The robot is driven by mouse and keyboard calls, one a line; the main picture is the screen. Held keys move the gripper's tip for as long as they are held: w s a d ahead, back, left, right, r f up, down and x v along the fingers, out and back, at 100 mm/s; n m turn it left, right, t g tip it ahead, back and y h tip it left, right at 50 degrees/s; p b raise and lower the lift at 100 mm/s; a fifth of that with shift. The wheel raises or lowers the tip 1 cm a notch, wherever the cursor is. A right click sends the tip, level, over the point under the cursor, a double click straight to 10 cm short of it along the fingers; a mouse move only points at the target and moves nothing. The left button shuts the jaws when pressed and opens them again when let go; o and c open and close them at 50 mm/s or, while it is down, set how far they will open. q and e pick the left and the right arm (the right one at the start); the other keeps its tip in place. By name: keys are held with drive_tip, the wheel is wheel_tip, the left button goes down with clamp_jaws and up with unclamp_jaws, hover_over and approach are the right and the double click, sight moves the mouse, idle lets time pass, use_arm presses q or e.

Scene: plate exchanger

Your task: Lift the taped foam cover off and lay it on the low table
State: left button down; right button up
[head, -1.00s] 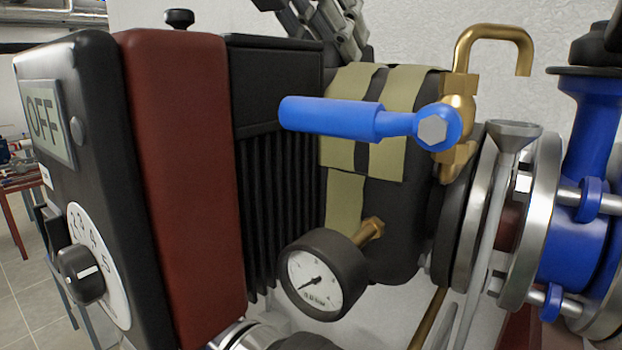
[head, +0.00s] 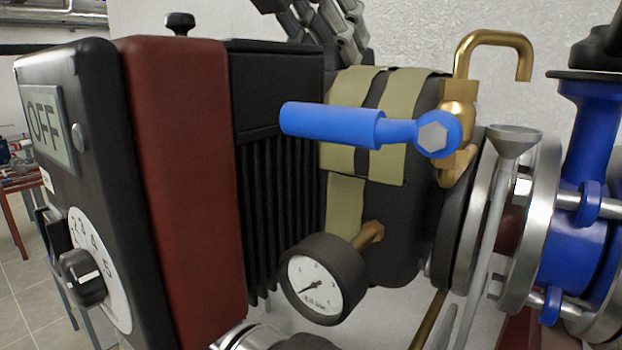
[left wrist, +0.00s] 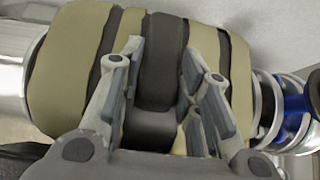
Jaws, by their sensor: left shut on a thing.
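The foam cover (head: 393,240) is a dark, rounded sleeve with beige tape bands (head: 345,205) around it. It sits around the pipe section behind the blue-handled valve. My left gripper (head: 330,32) reaches in from the top, behind the black finned housing, at the cover's upper back side. In the left wrist view, the fingers (left wrist: 162,55) are shut on the dark foam cover (left wrist: 163,85), with tape bands on both sides of the grip. The far side of the grip is hidden in the head view. My right gripper is out of view. The low table cannot be made out with certainty.
A pressure gauge (head: 322,280) juts out below. A controller box (head: 75,180) and metal flanges (head: 530,220) flank it. A red-legged table (head: 20,190) stands far left.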

use_arm(q)
drive_tip(key=shift+w+d+r+p, duration=0.2)
drive_tip(key=shift+w+r+p, duration=0.2)
drive_tip(key=shift+p, duration=0.55)
drive_tip(key=shift+w+d+r+p, duration=0.2)
drive_tip(key=shift+w+r+p, duration=0.15)
drive_tip(key=shift+r, duration=0.1)
drive_tip(key=shift+w+d+r+p, duration=0.1)
drive_tip(key=shift+w+r+p, duration=0.05)
drive_tip(key=shift+r+p, duration=0.3)
drive_tip(key=shift+s+r+p, duration=0.2)
drive_tip(key=shift+r+p, duration=0.45)
drive_tip(key=shift+r, duration=0.35)
drive_tip(key=shift+w+r+p, duration=0.1)
drive_tip(key=shift+r+p, duration=0.2)
drive_tip(key=shift+r, duration=0.05)
